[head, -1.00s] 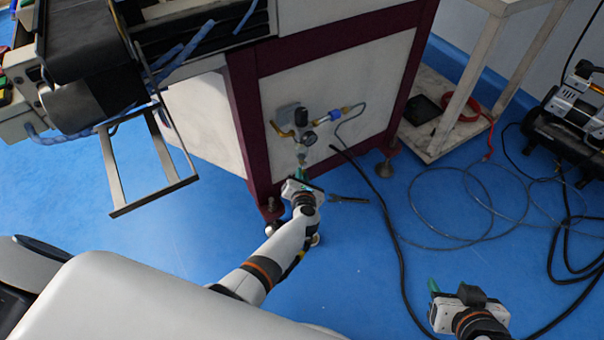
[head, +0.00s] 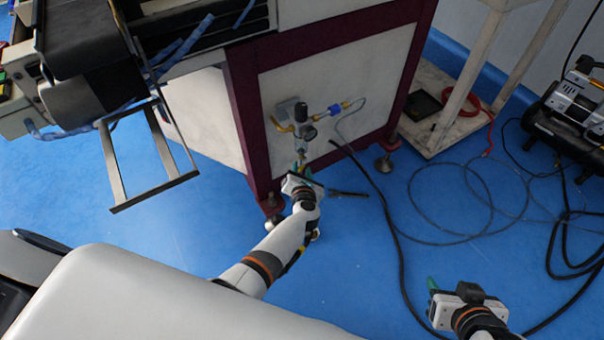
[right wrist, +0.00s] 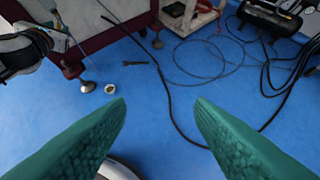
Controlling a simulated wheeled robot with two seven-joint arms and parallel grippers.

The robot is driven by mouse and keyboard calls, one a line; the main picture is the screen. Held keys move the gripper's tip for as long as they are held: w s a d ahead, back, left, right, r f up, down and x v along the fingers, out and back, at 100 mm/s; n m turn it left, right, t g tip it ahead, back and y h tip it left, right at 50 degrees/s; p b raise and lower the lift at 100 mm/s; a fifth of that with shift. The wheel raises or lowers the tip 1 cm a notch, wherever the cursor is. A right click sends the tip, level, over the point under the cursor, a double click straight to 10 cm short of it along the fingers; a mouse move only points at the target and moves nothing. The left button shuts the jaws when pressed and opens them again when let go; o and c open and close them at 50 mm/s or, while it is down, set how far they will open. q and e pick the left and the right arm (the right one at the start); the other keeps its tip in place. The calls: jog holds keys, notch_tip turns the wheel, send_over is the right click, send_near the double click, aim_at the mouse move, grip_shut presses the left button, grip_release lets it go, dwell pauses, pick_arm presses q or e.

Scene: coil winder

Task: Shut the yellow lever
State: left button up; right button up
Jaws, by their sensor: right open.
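The valve fitting (head: 303,118), with brass-yellow parts, a dark knob and a blue connector, sits on the pale side panel of the machine. My right gripper (head: 440,290) is open and empty over the floor, far from the valve. Its two green fingers (right wrist: 160,105) are wide apart in the right wrist view.
The maroon machine frame (head: 245,120) surrounds the panel. A grey metal frame (head: 115,170) juts out at left. A black cable (head: 385,205) and thin hoses cross the blue floor. A white stand (head: 455,125) and a compressor (head: 575,110) stand at right.

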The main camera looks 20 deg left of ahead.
aim_at(302, 169)
pick_arm(q)
jog(key=p+v, duration=0.1)
jog(key=v, duration=0.3)
jog(key=shift+s+d+p, duration=0.1)
jog(key=shift+s+p, duration=0.05)
jog(key=shift+p, duration=0.2)
jog(key=v, duration=0.3)
jog(key=shift+p, duration=0.4)
pick_arm(e)
jog(key=s+d+f+g+h, duration=0.1)
jog(key=s+d+g, duration=0.1)
jog(key=s+g, duration=0.2)
jog(key=s, duration=0.3)
jog(key=shift+s+d+f+g, duration=0.2)
jog(key=shift+g, duration=0.1)
